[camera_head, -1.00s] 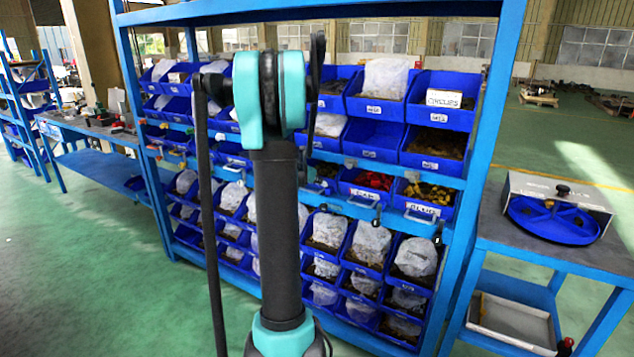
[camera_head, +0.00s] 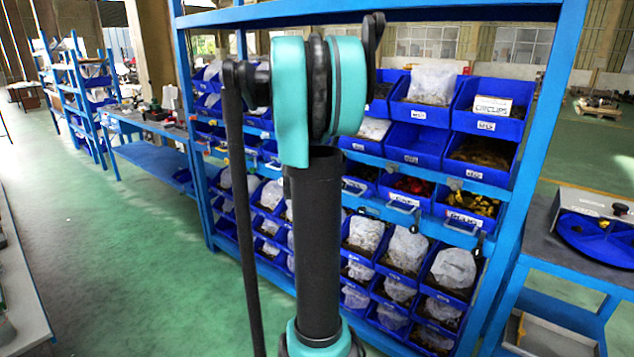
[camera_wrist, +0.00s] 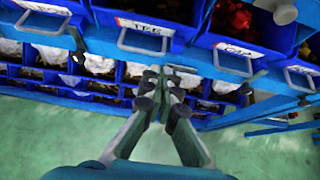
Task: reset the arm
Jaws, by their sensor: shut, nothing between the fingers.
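My gripper (camera_wrist: 163,84) shows in the wrist view, shut and empty. It points toward the rack of blue bins, below the handled fronts of a bin row and above the green floor. In the head view my arm stands folded upright in the middle, its teal joint high in front of the rack. I cannot make out my gripper in the head view.
A blue rack (camera_head: 547,120) of labelled bins stands close in front of my arm. A workbench (camera_head: 590,262) with a blue round device (camera_head: 598,238) is at the right. Another bench (camera_head: 150,155) stands at the left. Green floor (camera_head: 110,260) is open at the left.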

